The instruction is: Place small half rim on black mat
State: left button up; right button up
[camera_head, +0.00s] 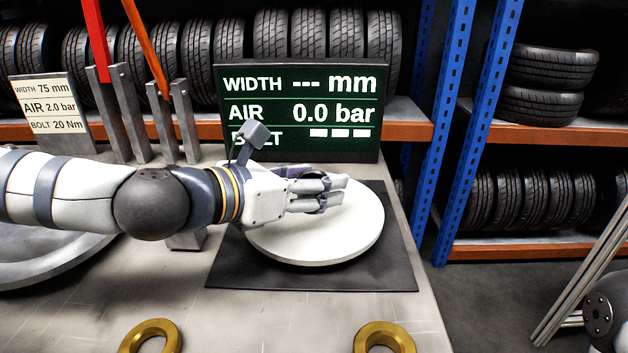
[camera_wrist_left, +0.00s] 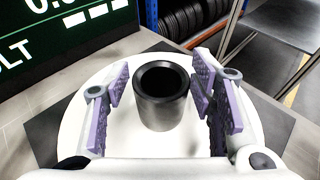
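The small half rim (camera_head: 350,235) is a white disc lying flat on the black mat (camera_head: 395,275) in the head view. The wrist view shows its white plate (camera_wrist_left: 110,145) and an upright dark hollow hub (camera_wrist_left: 162,105) at its centre. My left gripper (camera_head: 322,194) is over the rim, its fingers on either side of the hub. In the left wrist view there are gaps between the purple finger pads and the hub, so the gripper is open. My right gripper is not in view.
A dark display (camera_head: 300,110) stands behind the mat, with a sign (camera_head: 50,110) at the left. Red and orange levers (camera_head: 150,50) rise from metal posts. Two brass rings (camera_head: 385,338) (camera_head: 150,337) lie at the front. A larger grey rim (camera_head: 50,260) is at the left.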

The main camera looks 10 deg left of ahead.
pick_arm(q)
jog(key=shift+r, duration=0.1)
jog(key=shift+s+a+r, duration=0.1)
jog(key=shift+s+a, duration=0.05)
jog(key=shift+s, duration=0.05)
jog(key=p+v, duration=0.3)
jog(key=v, duration=0.8)
jog(key=shift+s+a+p, duration=0.15)
jog(key=shift+p, duration=0.25)
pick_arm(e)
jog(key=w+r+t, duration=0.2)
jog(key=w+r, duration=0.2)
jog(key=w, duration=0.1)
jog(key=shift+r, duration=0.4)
